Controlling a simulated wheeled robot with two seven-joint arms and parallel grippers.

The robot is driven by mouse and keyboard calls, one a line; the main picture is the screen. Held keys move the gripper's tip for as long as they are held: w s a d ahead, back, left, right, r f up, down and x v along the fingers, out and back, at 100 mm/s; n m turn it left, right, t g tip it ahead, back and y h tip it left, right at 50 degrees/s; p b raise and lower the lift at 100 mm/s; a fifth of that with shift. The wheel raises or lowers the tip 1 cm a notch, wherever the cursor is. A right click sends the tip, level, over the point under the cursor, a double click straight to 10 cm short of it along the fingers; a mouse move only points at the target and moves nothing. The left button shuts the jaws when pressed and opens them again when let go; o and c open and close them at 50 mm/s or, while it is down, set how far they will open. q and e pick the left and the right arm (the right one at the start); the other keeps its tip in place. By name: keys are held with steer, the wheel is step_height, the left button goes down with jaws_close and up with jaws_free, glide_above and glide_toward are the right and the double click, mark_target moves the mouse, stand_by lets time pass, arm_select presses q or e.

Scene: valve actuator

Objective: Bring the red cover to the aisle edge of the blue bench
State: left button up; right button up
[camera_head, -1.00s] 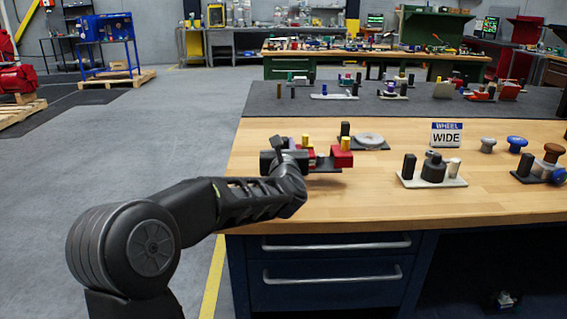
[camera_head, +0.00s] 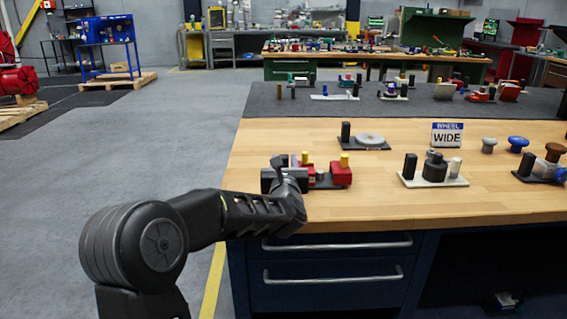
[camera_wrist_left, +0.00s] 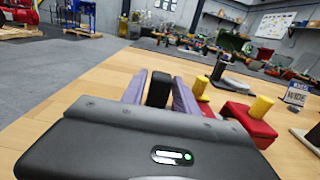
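A dark base plate (camera_head: 333,185) carries two red blocks with yellow knobs on the near left of the wooden bench top. The right red block (camera_head: 340,174) shows clearly; the left red block (camera_head: 307,169) is partly behind my gripper. In the left wrist view the right red block (camera_wrist_left: 250,125) is right of my fingers. My left gripper (camera_head: 285,175) is at the plate's left end. In the left wrist view its fingers (camera_wrist_left: 158,92) stand on either side of a black post (camera_wrist_left: 158,88) and appear shut on it. My right gripper is not in view.
The bench top (camera_head: 260,145) has blue drawers (camera_head: 330,285) below; the aisle floor (camera_head: 150,140) lies left. Behind the plate is a black plate with a grey disc (camera_head: 370,138). A WHEEL WIDE sign (camera_head: 447,134) and a pale plate with black parts (camera_head: 433,180) stand right.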

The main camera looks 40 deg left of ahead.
arm_select(q)
steer(key=shift+o, duration=1)
steer(key=shift+r+p, duration=0.25)
steer(key=shift+p, duration=0.1)
steer(key=b+v, duration=0.1)
steer(key=v, duration=1.1)
steer(key=shift+f, duration=0.15)
